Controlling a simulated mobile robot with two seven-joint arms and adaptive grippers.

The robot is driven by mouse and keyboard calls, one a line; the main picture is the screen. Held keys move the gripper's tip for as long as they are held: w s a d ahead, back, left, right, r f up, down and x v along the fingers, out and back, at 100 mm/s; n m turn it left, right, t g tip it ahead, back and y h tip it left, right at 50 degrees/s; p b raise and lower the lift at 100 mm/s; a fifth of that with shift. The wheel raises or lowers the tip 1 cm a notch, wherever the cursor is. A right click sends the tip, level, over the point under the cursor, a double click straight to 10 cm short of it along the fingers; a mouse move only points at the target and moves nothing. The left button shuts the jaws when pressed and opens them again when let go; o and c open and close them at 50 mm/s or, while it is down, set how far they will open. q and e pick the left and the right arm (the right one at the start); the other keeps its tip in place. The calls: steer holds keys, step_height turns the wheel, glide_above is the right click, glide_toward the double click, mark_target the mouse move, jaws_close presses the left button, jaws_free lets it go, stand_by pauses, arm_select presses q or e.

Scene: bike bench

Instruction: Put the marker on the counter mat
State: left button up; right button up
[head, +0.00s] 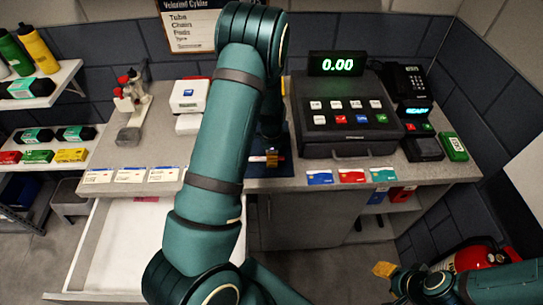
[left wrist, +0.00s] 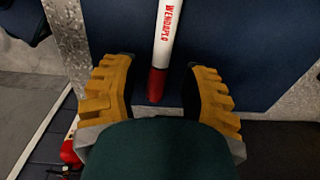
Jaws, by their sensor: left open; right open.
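The marker (left wrist: 161,45) is white with red lettering and a red end, and lies over the dark blue counter mat (left wrist: 235,40) in the left wrist view. It appears to rest on the mat. My left gripper (left wrist: 159,75) is open, with one yellow-padded finger on each side of the marker's red end and gaps between. In the head view my left arm hides most of the mat (head: 263,171), and the marker is barely discernible there. My right gripper (head: 385,270) is open and empty at the lower right, away from the counter.
A cash register (head: 345,115) stands right of the mat, with a card terminal (head: 415,105) beyond it. Several cards line the counter's front edge. A white box (head: 190,95) stands left of my arm. An open drawer (head: 120,245) juts out below the counter at left.

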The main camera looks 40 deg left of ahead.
arm_select(q)
step_height(320, 180, up, 11)
steer(key=s+d+f+n, duration=0.1)
steer(key=d+f, duration=0.2)
steer(key=d, duration=0.1)
steer(key=s+d+f+n+h, duration=0.1)
steer(key=s+d+f+n, duration=0.1)
steer(key=d+f, duration=0.1)
steer(key=s+d+f+n, duration=0.1)
steer(key=d+f+n, duration=0.1)
steer(key=d+f, duration=0.2)
steer(key=shift+s+d+t+h, duration=0.15)
steer(key=shift+s+d, duration=0.05)
steer(key=shift+d, duration=0.3)
steer(key=shift+s+d+t+h, duration=0.15)
steer(key=shift+d, duration=0.35)
steer(key=s+d+f+n+h, duration=0.1)
steer(key=s+d+n, duration=0.2)
steer(key=d, duration=0.3)
steer(key=s+d+f+n+t+h, duration=0.1)
steer(key=s+d+f+n, duration=0.1)
steer(key=s+d+n, duration=0.2)
steer(key=s+d, duration=0.1)
steer(key=d, duration=0.2)
steer(key=shift+d+h, duration=0.15)
steer(key=shift+h, duration=0.15)
steer(key=shift+s+f, duration=0.1)
steer(key=shift+f, duration=0.05)
